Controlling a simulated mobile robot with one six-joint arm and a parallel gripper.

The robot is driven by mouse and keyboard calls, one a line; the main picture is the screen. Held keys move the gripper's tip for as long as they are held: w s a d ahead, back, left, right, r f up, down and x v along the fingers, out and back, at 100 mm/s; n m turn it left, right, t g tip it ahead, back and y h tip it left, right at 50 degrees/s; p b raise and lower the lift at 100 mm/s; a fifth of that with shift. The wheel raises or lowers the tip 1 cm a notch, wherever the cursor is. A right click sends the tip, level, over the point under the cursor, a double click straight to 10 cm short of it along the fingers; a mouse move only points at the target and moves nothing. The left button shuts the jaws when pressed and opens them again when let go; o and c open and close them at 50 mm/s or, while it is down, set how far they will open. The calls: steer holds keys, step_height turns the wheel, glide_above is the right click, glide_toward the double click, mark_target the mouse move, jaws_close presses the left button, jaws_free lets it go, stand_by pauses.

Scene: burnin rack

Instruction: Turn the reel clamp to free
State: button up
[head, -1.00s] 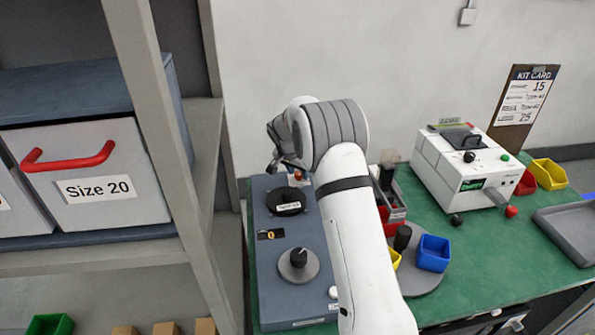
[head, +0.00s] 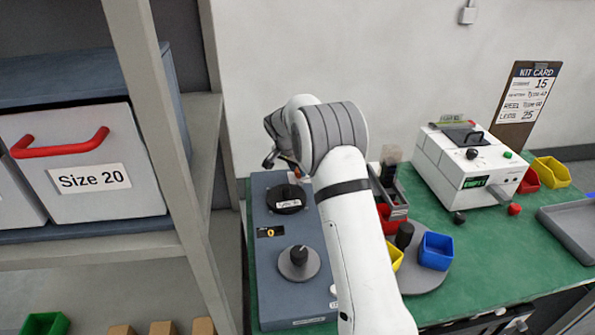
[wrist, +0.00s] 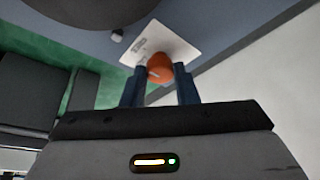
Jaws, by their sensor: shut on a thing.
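The reel clamp appears to be the orange knob (wrist: 160,68) on a white label plate (wrist: 160,42), at the far end of the blue-grey machine (head: 285,312). My gripper (wrist: 160,85) is closed around this knob, one dark blue finger on each side. The knob carries a pale line on its face. The plate's lettering is too small to read. In the head view my arm and wrist hide most of the knob and my fingers.
A black reel disc (head: 287,198) and a grey dial with a black knob (head: 298,263) sit on the machine. To the right are a blue bin (head: 435,251), a red bin (head: 393,219) and a white tester (head: 470,165). A grey shelf post (head: 160,130) stands left.

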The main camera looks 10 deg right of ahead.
steer(key=o, duration=1)
steer(key=shift+b+v, duration=0.65)
steer(key=shift+v, duration=3.3)
